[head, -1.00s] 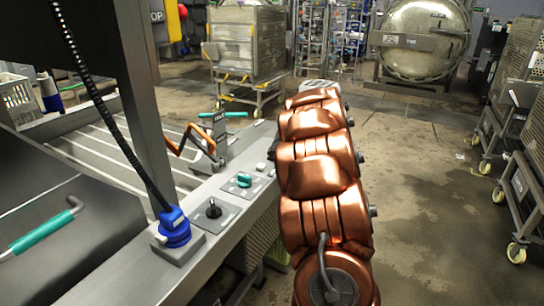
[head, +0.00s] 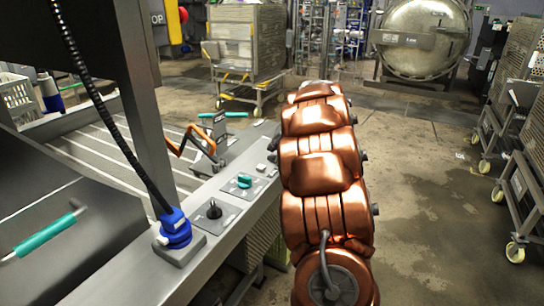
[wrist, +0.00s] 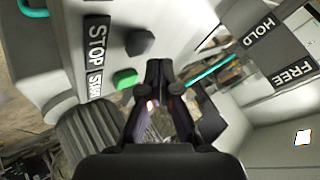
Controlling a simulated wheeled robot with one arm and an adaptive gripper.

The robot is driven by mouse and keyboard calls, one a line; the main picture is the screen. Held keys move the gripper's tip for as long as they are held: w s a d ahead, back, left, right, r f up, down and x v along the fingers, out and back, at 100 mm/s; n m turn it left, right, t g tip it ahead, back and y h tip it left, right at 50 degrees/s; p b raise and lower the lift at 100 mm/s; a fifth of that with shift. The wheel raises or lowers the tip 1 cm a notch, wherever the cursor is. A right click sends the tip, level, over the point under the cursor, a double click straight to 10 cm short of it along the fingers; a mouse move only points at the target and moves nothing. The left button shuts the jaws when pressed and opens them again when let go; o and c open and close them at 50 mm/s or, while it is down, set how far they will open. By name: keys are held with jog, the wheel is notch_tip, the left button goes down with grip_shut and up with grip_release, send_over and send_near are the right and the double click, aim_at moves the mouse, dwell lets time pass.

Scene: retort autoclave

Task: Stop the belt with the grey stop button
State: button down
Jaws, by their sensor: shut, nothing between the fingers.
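The grey stop button (wrist: 139,41) stands out from a pale panel in the wrist view, beside the STOP label (wrist: 96,42). A green button (wrist: 125,78) sits below it, beside a partly hidden START label (wrist: 95,85). My gripper (wrist: 162,72) is shut and empty. In the picture its fingertips lie just right of the green button and below and right of the grey one. I cannot tell how far they are from the panel, but no contact shows. In the head view my copper arm hides the gripper, and I cannot make out the stop button there.
HOLD and FREE labels (wrist: 277,46) and a teal bar (wrist: 208,70) lie right of the fingers. In the head view, a conveyor ledge with a teal knob (head: 244,181), black knob (head: 213,209) and blue plug (head: 174,228) runs left of my arm. Open floor (head: 430,220) lies right.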

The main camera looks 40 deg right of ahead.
aim_at(273, 156)
jog(key=shift+r+p, duration=1.55)
jog(key=shift+r, duration=0.9)
